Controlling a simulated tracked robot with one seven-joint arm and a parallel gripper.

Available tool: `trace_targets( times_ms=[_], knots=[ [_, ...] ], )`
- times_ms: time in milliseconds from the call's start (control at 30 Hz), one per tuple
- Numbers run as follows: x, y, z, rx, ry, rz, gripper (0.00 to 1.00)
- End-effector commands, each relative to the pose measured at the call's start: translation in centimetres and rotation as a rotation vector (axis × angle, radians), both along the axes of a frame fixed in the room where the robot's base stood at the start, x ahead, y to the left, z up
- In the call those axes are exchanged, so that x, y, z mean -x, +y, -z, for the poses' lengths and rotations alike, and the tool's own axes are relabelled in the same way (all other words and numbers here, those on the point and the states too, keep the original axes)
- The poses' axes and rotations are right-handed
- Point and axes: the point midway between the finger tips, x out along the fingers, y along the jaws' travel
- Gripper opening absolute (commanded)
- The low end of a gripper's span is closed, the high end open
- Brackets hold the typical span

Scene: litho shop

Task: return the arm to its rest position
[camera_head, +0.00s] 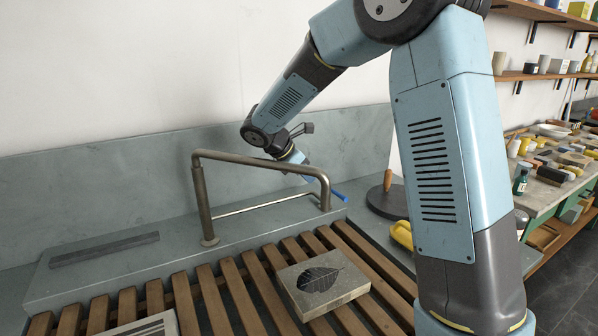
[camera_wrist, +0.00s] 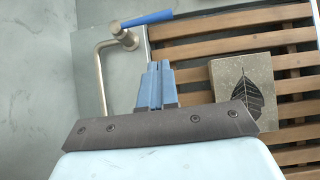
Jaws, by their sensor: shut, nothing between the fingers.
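My arm reaches over from the right of the head view and bends down towards the back ledge. My gripper (camera_head: 304,174) is at its end, small and partly hidden behind the metal pipe tap (camera_head: 265,164). In the wrist view the two blue fingers of my gripper (camera_wrist: 155,82) are together with nothing between them. They point towards the tap (camera_wrist: 103,62) and its blue lever (camera_wrist: 147,18). The lever also shows in the head view (camera_head: 339,196), just right of the pipe. I cannot tell whether the fingers touch the tap.
A wooden slatted rack (camera_head: 240,300) carries a stone block with a leaf print (camera_head: 322,284). A dark bar (camera_head: 105,249) lies on the ledge at left. A dark round disc with a wooden handle (camera_head: 388,198) stands behind the rack. Cluttered shelves and a bench (camera_head: 550,195) are at right.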

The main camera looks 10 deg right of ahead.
Motion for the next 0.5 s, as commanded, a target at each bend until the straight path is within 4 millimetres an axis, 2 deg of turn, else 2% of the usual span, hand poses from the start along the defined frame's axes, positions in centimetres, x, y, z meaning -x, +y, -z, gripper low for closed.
trace_targets(
  times_ms=[167, 500],
  knots=[
    [2.4, -2.1, -2.6, -0.07, -0.071, 0.124, 0.0],
    [10.0, -7.1, -7.6, -0.287, -0.266, 0.487, 0.0]
  ],
)
